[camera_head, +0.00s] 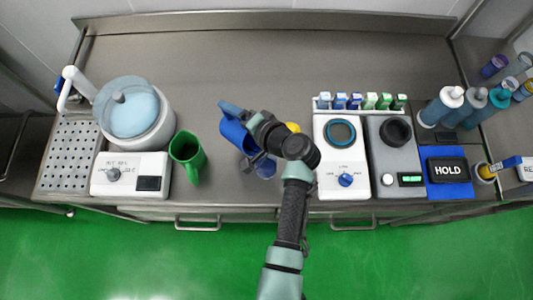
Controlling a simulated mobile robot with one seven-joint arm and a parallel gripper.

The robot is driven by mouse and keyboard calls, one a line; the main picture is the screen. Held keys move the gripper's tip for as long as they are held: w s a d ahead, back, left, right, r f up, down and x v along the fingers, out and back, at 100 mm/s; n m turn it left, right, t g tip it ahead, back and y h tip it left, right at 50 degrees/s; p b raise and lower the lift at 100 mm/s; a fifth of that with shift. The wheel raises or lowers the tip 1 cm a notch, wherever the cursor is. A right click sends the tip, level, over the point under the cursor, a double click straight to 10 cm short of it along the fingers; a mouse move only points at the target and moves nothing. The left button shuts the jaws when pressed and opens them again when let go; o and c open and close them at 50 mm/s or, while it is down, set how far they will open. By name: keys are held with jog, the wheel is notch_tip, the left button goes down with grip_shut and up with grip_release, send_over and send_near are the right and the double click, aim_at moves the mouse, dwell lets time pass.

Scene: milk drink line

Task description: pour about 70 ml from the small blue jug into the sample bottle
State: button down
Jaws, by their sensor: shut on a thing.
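The small blue jug (234,132) is in my gripper (254,132), held above the counter left of centre. It looks tilted; I cannot tell how much is in it or whether anything flows. My gripper is shut on it from the right side. A small clear bluish vessel (266,169) stands just below and right of the jug in the picture, partly hidden by my gripper; it may be the sample bottle, but its shape is unclear.
A green jug (186,152) stands left, beside a white machine with a clear-lidded bowl (128,110). A yellow thing (293,127) is mostly hidden behind my arm. Right are a white dial unit (341,160), a grey unit (396,155) and a HOLD sign (447,170). The back counter is clear.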

aim_at(229, 115)
dwell(0.4)
jog(key=shift+w+a+r+p, duration=0.1)
jog(key=shift+r+p, duration=0.1)
jog(key=shift+p, duration=0.3)
jog(key=f+g+h+p, duration=0.1)
jog(key=w+a+f+g+h+p, duration=0.1)
jog(key=f+p, duration=0.1)
jog(key=shift+w+a+h, duration=0.15)
jog(key=shift+a+h, duration=0.05)
jog(key=shift+h, duration=0.1)
jog(key=shift+f+g, duration=0.25)
jog(key=shift+g, duration=0.05)
jog(key=shift+w+a+r+h+p, duration=0.15)
jog(key=shift+h+p, duration=0.15)
jog(key=shift+p, duration=0.2)
jog(key=shift+g, duration=0.4)
jog(key=shift+f, duration=0.25)
